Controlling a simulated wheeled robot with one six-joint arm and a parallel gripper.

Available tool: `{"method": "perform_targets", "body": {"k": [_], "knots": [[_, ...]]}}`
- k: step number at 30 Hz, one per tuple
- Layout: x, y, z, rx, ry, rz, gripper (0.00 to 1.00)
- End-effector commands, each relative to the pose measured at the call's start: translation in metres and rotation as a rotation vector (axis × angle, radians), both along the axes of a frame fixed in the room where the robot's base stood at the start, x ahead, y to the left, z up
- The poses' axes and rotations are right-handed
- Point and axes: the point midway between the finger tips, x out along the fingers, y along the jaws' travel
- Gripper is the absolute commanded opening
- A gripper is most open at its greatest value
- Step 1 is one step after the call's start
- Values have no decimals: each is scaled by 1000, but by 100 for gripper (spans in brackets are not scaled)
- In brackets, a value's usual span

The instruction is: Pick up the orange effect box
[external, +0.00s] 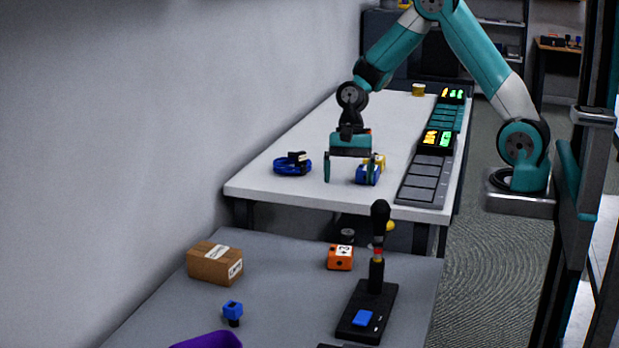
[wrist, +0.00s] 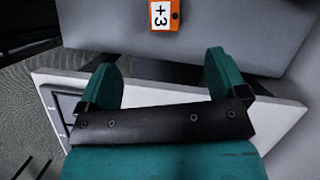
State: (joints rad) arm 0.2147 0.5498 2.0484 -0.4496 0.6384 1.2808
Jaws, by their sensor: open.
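The orange effect box (external: 340,257) sits on the near grey table in the external view, with a white label on its top. In the wrist view the orange effect box (wrist: 163,15) is at the top edge, partly cut off, its label reading "+3". My gripper (external: 348,180) hangs over the front part of the white table, beyond the orange box and apart from it. In the wrist view my gripper (wrist: 162,65) shows its two teal fingers spread apart with nothing between them.
On the grey table (external: 290,275) are a cardboard box (external: 214,263), a blue connector (external: 232,312), a black device with an upright handle (external: 375,290) and a purple item (external: 210,341). The white table (external: 300,190) holds a blue coiled cable (external: 292,165) and a blue box (external: 367,175).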

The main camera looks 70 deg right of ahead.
Motion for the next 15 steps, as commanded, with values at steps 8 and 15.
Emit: {"method": "perform_targets", "body": {"k": [8,15], "knots": [[8,-11,-43,0,71,-156,92],[3,10,-93,-1,73,-151,92]]}}
